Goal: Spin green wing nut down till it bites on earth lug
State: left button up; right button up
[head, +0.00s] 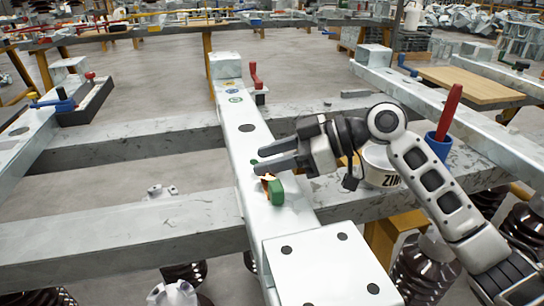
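My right gripper (257,160) reaches in from the right over the pale steel beam, its two fingers apart with a gap between them. A small dark green spot (254,162) shows at the fingertips; I cannot tell whether it is part of the wing nut or a mark on the beam. A green upright piece (277,191) stands on the beam just below the fingers, apart from them. A copper-coloured piece (267,181), perhaps the earth lug, shows beside it. The stud and any thread are too small to make out. My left gripper is not in view.
A white tub (378,165) marked "ZIN" stands right of the gripper, partly behind my arm. A blue cup (438,145) holds a red-handled tool (449,112). A red-handled clamp (256,78) stands farther up the beam. A plate with holes (330,262) lies at the near end.

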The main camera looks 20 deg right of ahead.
grip_shut()
jog(key=shift+r+p, duration=0.1)
jog(key=shift+p, duration=0.2)
jog(key=p, duration=0.1)
jog(key=m+t+p, duration=0.1)
jog(key=m+t+h+p, duration=0.1)
jog(key=shift+s+r, duration=0.25)
jog(key=shift+a+m+t+h+p, duration=0.1)
jog(key=shift+m+t+h+p, duration=0.3)
jog(key=shift+p, duration=0.45)
jog(key=m+t+p, duration=0.1)
jog(key=h+p, duration=0.1)
jog(key=shift+f+m+t+p, duration=0.25)
jog(key=shift+m+t+p, duration=0.05)
jog(key=shift+m+t, duration=0.1)
jog(key=shift+f, duration=0.15)
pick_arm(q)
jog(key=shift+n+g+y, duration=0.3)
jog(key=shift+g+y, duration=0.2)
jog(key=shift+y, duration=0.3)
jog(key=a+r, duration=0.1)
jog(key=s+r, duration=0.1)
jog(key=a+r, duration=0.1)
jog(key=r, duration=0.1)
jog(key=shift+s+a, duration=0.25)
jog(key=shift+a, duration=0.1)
